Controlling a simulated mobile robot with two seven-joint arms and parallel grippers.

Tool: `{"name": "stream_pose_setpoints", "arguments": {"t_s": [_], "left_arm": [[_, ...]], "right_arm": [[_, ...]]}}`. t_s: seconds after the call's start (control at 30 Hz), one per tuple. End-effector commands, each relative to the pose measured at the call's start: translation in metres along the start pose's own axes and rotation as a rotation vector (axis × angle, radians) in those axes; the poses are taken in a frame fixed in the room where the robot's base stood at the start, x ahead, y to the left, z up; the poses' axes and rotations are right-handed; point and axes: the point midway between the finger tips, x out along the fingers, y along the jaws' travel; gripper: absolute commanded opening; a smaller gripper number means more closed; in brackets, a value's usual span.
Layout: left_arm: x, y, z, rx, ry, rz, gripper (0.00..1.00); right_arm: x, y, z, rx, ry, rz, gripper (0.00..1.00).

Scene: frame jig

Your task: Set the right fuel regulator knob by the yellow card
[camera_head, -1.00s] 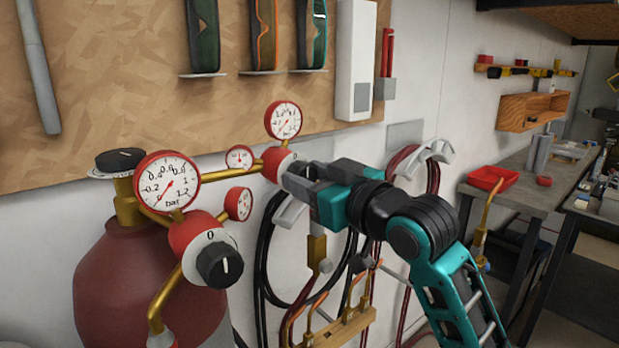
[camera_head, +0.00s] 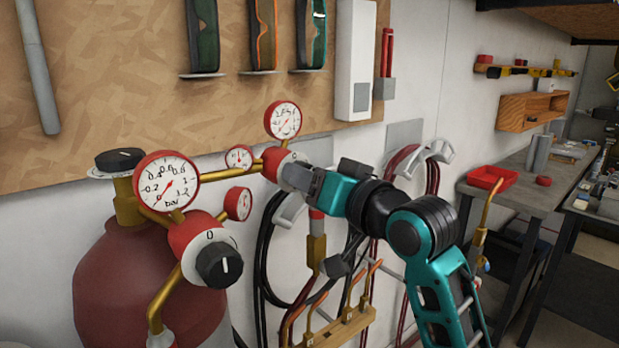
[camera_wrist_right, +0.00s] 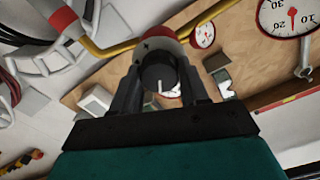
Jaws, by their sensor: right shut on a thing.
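The right regulator has a red body with a dial gauge (camera_head: 283,120) above, a small gauge (camera_head: 239,157) to its left and brass pipes. My right gripper (camera_head: 288,174) reaches it from the right and hides its knob in the head view. In the right wrist view the round black knob (camera_wrist_right: 157,74) with a white pointer mark sits between the two fingers, which are shut on it. A pale scale plate with a "+" mark shows behind the knob. No yellow card can be made out. My left gripper is not in view.
The left regulator, with its large gauge (camera_head: 168,181) and black knob (camera_head: 219,264), stands close on the left by the dark red cylinder (camera_head: 140,285). Hoses and a brass torch (camera_head: 317,245) hang below my right gripper. A bench with a red tray (camera_head: 490,178) is at right.

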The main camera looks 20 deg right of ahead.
Motion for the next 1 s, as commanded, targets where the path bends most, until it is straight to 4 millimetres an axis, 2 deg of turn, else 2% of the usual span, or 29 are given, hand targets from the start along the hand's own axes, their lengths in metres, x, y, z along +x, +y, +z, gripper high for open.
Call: {"name": "stream_pose_setpoints", "arguments": {"t_s": [0.7, 1.0], "left_arm": [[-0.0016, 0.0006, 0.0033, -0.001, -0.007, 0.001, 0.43], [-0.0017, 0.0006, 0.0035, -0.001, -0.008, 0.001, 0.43]], "right_arm": [[0.0001, 0.0006, -0.0009, 0.684, 0.004, -0.002, 0.14], [0.0001, 0.001, -0.0009, 0.921, 0.004, -0.002, 0.14]]}}
